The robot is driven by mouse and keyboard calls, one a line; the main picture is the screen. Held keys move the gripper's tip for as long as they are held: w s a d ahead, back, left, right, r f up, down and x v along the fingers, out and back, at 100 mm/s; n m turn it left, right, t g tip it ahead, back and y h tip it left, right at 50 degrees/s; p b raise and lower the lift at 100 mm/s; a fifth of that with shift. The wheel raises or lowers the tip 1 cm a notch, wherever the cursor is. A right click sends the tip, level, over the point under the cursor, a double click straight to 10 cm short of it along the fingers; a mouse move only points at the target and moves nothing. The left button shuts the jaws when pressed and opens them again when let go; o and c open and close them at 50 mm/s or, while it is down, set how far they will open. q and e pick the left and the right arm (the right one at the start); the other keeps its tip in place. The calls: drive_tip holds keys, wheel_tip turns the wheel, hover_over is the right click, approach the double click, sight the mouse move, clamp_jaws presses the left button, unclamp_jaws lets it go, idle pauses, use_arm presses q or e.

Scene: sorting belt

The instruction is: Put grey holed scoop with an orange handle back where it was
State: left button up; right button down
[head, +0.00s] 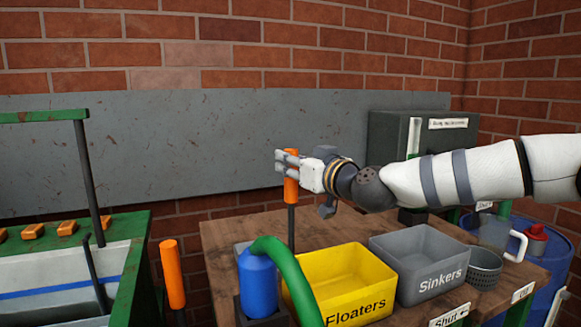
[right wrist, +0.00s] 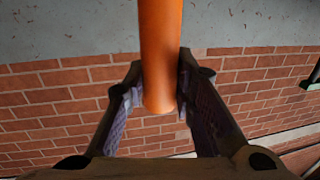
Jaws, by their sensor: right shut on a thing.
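My right gripper (head: 288,164) is shut on an upright orange handle (head: 291,189) above the wooden table. A thin dark shaft (head: 291,225) runs down from the handle towards the back of the yellow bin. The scoop's grey holed head is not visible. In the right wrist view the orange handle (right wrist: 161,50) stands between the two fingers of my gripper (right wrist: 158,85), with its rounded end showing. My left gripper is not in view.
The table (head: 225,236) holds a yellow Floaters bin (head: 350,308), a grey Sinkers bin (head: 425,285), a blue bottle (head: 257,285) with a green hose (head: 295,275), and a dark mesh cup (head: 485,270). Another orange handle (head: 172,272) stands beside the green-framed tank (head: 130,270).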

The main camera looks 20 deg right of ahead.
drive_tip(key=shift+r, duration=0.15)
drive_tip(key=c, duration=1.3)
unclamp_jaws()
drive_tip(key=shift+f, duration=0.2)
drive_tip(key=shift+c, duration=0.2)
drive_tip(key=shift+s+r, duration=0.2)
drive_tip(key=shift+r, duration=0.1)
use_arm(q)
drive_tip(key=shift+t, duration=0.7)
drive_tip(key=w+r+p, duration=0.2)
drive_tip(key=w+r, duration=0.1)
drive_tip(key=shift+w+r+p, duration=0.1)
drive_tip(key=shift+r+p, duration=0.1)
drive_tip(key=shift+p, duration=0.2)
use_arm(e)
drive_tip(key=v, duration=1.1)
drive_tip(key=shift+s, duration=0.35)
drive_tip(key=shift+f, duration=0.1)
